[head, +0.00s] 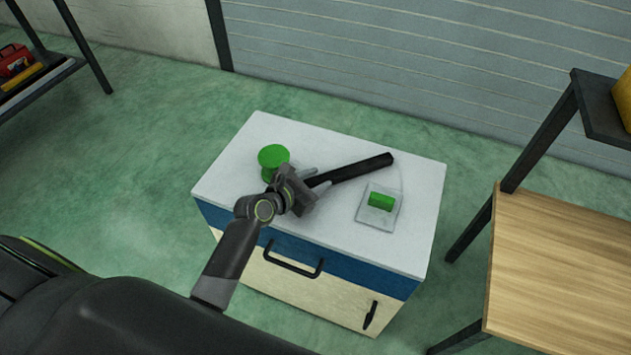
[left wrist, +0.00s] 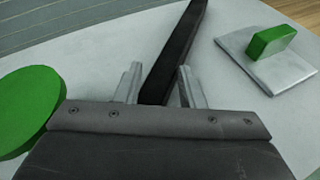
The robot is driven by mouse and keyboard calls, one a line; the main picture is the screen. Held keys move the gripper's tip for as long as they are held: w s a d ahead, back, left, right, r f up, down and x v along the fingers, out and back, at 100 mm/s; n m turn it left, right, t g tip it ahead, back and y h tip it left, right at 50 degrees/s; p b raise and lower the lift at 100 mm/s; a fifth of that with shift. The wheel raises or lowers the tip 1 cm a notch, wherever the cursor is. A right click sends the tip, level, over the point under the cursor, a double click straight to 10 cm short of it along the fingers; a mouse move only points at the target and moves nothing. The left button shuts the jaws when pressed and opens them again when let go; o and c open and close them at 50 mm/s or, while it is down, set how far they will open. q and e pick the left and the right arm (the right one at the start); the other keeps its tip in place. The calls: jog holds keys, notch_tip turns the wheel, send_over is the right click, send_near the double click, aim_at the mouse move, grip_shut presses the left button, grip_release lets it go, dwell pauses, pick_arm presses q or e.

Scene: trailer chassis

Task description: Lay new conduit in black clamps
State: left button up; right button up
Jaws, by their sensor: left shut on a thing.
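A straight black bar, which looks like the conduit (head: 362,167), lies along the white cabinet top, pointing to the back right. My left gripper (head: 316,181) is shut on it near its near end. The left wrist view shows the conduit (left wrist: 180,40) between the two grey fingers and running away from them. I cannot tell whether it rests on the top or is just above it. Its near end is hidden by the gripper. No black clamps show in either view. My right gripper is not in view.
The cabinet (head: 263,127) has a green round piece (head: 273,156) close left of my gripper. A grey plate (head: 371,219) with a green block (head: 381,201) sits at the right. A wooden table (head: 560,270) stands at right, a dark shelf (head: 45,75) at far left.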

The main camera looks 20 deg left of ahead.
pick_arm(q)
jog(key=o, duration=1)
jog(key=shift+o, duration=0.2)
